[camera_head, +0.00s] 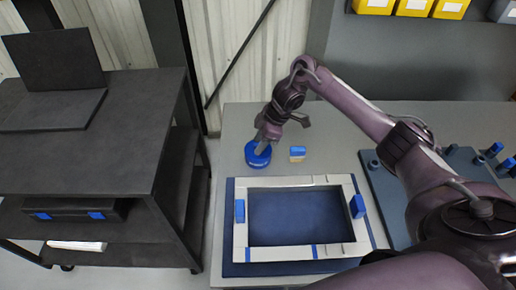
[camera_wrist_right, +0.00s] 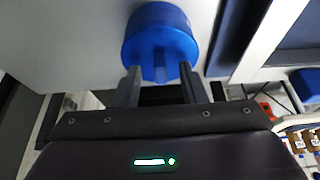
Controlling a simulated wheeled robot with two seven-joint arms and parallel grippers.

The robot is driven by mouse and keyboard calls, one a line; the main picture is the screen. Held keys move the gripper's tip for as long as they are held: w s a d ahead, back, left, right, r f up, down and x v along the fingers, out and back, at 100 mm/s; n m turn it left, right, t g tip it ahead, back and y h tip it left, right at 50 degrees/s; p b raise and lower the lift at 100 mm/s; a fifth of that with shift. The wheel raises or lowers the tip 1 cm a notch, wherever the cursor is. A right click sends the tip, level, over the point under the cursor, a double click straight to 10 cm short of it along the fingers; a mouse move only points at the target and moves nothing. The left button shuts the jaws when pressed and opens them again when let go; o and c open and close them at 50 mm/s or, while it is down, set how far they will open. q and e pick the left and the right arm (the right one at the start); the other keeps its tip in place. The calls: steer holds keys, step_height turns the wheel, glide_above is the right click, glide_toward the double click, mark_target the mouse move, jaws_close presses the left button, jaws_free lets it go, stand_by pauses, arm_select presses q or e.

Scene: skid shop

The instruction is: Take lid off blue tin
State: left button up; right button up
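The round blue tin (camera_head: 256,158) stands on the grey bench, left of a small blue and cream block. In the right wrist view the blue lid (camera_wrist_right: 150,25) fills the upper middle, with a raised blue knob or handle (camera_wrist_right: 160,68) on it. My right gripper (camera_head: 268,143) is over the tin. Its two fingers also show in the wrist view (camera_wrist_right: 160,80), apart, one on each side of the knob with gaps between. Whether lid and tin body are separate pieces is hard to tell. My left gripper is not in view.
A white frame (camera_head: 290,182) with blue clamps lies on a blue mat (camera_head: 231,268) in front of the tin. The small block (camera_head: 297,153) is close to the tin's right. A blue-grey board with pegs (camera_head: 385,205) lies right. A dark cart (camera_head: 110,130) stands left.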

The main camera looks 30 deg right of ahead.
jaws_close()
steer(key=shift+r, duration=0.1)
stand_by(0.3)
